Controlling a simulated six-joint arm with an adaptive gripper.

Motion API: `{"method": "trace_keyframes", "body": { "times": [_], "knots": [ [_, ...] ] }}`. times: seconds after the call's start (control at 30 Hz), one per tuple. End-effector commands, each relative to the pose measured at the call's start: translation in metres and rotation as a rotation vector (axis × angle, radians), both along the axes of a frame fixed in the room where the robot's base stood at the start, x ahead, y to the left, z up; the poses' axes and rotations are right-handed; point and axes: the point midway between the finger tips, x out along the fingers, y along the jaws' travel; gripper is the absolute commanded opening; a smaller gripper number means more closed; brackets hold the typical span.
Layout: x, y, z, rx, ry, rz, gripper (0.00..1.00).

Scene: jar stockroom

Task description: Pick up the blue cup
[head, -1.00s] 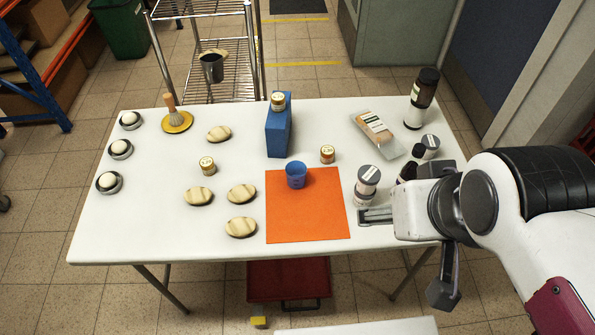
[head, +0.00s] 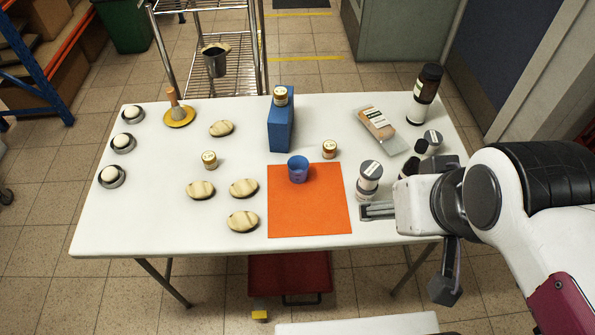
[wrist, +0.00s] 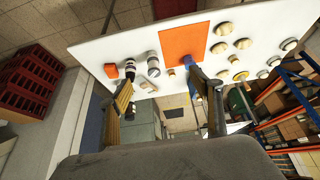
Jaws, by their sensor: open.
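The blue cup (head: 298,170) stands upright near the top edge of the orange mat (head: 310,215) in the head view. In the wrist view the orange mat (wrist: 184,42) also shows, and a small part of the blue cup (wrist: 188,61) shows at its edge, close to the line of one finger. My gripper (head: 364,211) is to the right of the mat at the table's right side, apart from the cup. In the wrist view my gripper (wrist: 160,96) has its fingers spread wide with nothing between them.
A blue box (head: 281,128) with a small jar (head: 280,96) on top stands behind the cup. Another small jar (head: 330,149) is at the cup's right. Wooden discs (head: 243,222) lie left of the mat. The mat's front is clear.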

Motion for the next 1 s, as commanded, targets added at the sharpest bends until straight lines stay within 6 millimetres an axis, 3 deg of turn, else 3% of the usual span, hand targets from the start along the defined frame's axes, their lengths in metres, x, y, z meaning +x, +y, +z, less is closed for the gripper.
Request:
{"method": "trace_keyframes", "body": {
  "times": [0.47, 0.77, 1.0],
  "knots": [
    [0.000, 0.001, -0.001, 0.000, 0.006, 0.004, 0.61],
    [0.006, 0.005, -0.021, -0.001, 0.097, 0.021, 0.61],
    [0.022, 0.010, -0.036, -0.001, 0.190, 0.038, 0.61]
  ]
}}
